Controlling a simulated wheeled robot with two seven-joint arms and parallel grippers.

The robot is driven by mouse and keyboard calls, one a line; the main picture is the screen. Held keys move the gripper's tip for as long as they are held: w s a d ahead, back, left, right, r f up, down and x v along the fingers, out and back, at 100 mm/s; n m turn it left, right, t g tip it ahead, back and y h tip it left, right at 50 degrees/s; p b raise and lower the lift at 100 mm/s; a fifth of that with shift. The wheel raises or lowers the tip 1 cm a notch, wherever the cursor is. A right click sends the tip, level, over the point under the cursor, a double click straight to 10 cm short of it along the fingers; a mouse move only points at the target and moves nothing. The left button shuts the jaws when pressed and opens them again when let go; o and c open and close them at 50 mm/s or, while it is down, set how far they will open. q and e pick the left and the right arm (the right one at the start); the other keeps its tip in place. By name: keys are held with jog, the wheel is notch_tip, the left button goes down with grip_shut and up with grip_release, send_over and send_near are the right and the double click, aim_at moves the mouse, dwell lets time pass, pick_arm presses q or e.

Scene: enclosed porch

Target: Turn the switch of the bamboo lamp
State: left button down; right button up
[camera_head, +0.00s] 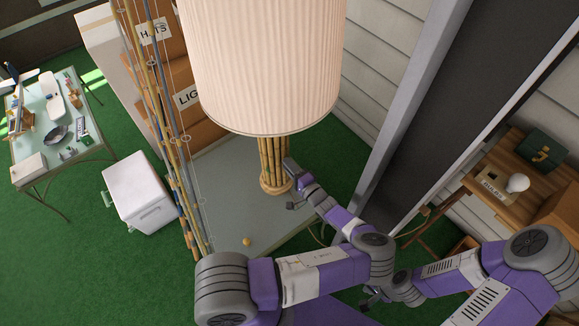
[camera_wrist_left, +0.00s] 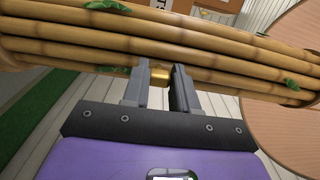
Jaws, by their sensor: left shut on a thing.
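The bamboo lamp (camera_head: 273,165) stands upright in the middle of the head view, with a large pleated cream shade (camera_head: 265,65) over a column of bundled canes. In the left wrist view its canes (camera_wrist_left: 220,60) run across the top, with green leaves on them. A brass switch knob (camera_wrist_left: 160,76) sticks out from the canes. My left gripper (camera_wrist_left: 161,92) is shut on this knob, one finger on each side. In the head view my left gripper (camera_head: 291,186) is beside the column, below the shade. My right gripper (camera_head: 371,297) is partly hidden low in the picture; its jaws are unclear.
The lamp stands on a pale grey-green surface (camera_head: 222,190) with a small yellow item (camera_head: 247,241) near its front. Bamboo rods (camera_head: 165,120) rise at its left. A white cooler (camera_head: 140,190) and cluttered table (camera_head: 55,125) stand left. A wooden desk (camera_head: 510,185) is right.

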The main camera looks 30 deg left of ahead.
pick_arm(q)
jog(key=c, duration=0.9)
grip_release()
jog(key=v, duration=0.7)
jog(key=shift+s+d+p, duration=0.1)
jog(key=shift+d+p, duration=0.2)
